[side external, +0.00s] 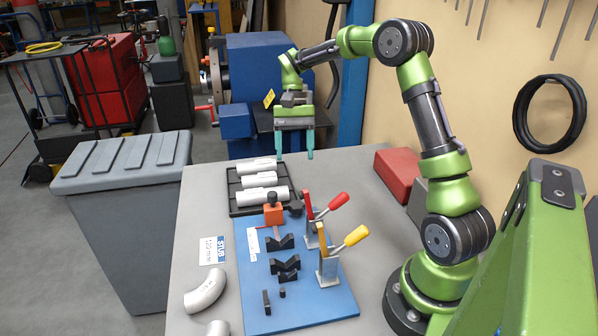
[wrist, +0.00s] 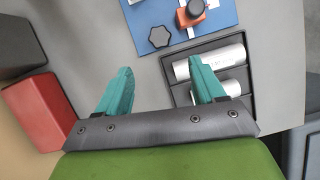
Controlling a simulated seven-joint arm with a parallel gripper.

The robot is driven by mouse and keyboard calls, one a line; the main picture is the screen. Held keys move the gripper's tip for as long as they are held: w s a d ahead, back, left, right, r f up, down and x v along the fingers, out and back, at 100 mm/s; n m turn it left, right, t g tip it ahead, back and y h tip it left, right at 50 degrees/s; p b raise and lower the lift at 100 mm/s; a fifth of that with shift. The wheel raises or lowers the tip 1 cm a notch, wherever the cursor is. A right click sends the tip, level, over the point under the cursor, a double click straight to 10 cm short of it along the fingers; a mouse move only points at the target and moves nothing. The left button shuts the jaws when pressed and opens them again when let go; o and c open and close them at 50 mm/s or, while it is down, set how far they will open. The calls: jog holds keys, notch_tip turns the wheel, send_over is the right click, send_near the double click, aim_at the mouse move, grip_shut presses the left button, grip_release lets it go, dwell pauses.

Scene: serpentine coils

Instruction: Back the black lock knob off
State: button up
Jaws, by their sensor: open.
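A black lobed knob (side external: 295,208) stands at the far edge of the blue fixture plate (side external: 298,301), right of an orange block (side external: 273,214). The lobed knob also shows in the wrist view (wrist: 159,37), close to the plate's edge. A second, round black knob (side external: 271,196) tops the orange block; I cannot tell which is the lock knob. My gripper (side external: 295,154) is open and empty, pointing down above the table beyond the plate. Its teal fingers show in the wrist view (wrist: 160,68), apart from both knobs.
A black tray (side external: 233,204) holds several silver tubes beside the plate. Red- and yellow-handled toggle clamps (side external: 327,263) rise from the plate. A red box (side external: 397,171) sits to the right. Pipe elbows (side external: 205,291) lie front left. The table between tray and red box is clear.

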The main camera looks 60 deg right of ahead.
jog(key=shift+v, duration=2)
jog(key=shift+d, duration=0.1)
jog(key=s+a+r+n+t, duration=0.3)
jog(key=s+a+t, duration=0.2)
jog(key=s+a, duration=0.3)
jog(key=s+a+r+n+t+h, duration=0.1)
jog(key=s+a+r+n+t, duration=0.2)
jog(key=s+a, duration=0.5)
jog(key=a+t, duration=0.1)
jog(key=a, duration=0.1)
jog(key=shift+s+a+n+t+h, duration=0.3)
jog(key=shift+s+a+n+t, duration=0.05)
jog(key=shift+s+n+t, duration=0.05)
